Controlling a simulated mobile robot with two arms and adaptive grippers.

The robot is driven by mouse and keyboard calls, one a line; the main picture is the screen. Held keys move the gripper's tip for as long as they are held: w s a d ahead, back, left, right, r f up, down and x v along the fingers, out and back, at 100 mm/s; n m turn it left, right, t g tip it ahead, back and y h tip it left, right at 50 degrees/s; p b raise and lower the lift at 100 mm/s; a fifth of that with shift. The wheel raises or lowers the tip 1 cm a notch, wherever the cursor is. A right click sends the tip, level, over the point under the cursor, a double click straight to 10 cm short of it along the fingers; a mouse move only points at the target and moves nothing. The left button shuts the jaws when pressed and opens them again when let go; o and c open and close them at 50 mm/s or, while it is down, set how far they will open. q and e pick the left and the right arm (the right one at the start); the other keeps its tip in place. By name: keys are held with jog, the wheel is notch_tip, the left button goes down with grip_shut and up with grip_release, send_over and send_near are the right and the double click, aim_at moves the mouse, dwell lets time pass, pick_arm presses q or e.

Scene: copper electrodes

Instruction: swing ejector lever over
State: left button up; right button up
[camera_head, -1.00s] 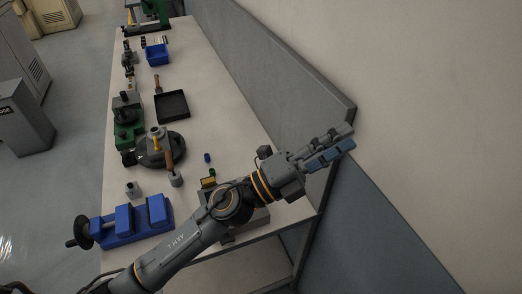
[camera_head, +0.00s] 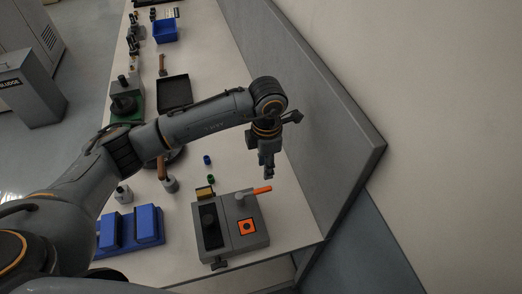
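A grey box-shaped device (camera_head: 262,238) sits at the near right end of the bench. A lever with an orange handle (camera_head: 262,190) lies on its far side, the handle pointing right from a round grey pivot (camera_head: 240,196). My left gripper (camera_head: 267,174) points down just beyond the orange handle in the picture; I see no contact. Its fingers look close together, but their opening is too small to judge. My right gripper is not in view.
A grey panel (camera_head: 300,95) runs along the bench's right side. A blue vise (camera_head: 130,238) stands left of the device. Small blue and green pieces (camera_head: 208,160) lie beyond it. A black tray (camera_head: 174,92) and blue bin (camera_head: 165,30) are farther back.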

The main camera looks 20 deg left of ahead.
aim_at(263, 189)
pick_arm(q)
jog(key=s, duration=0.1)
jog(key=s+f+b, duration=0.1)
jog(key=s, duration=0.1)
jog(key=shift+f, duration=0.3)
notch_tip(263, 189, down, 2)
jog(key=shift+b, duration=0.65)
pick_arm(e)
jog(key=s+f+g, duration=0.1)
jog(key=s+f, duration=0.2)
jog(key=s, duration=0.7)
pick_arm(q)
jog(key=f, duration=0.2)
jog(key=w+f+b, duration=0.1)
jog(key=shift+f, duration=0.35)
jog(key=shift+s+r, duration=0.1)
jog(key=shift+f+b, duration=0.35)
jog(key=shift+b, duration=0.3)
jog(key=shift+c, duration=0.6)
grip_shut()
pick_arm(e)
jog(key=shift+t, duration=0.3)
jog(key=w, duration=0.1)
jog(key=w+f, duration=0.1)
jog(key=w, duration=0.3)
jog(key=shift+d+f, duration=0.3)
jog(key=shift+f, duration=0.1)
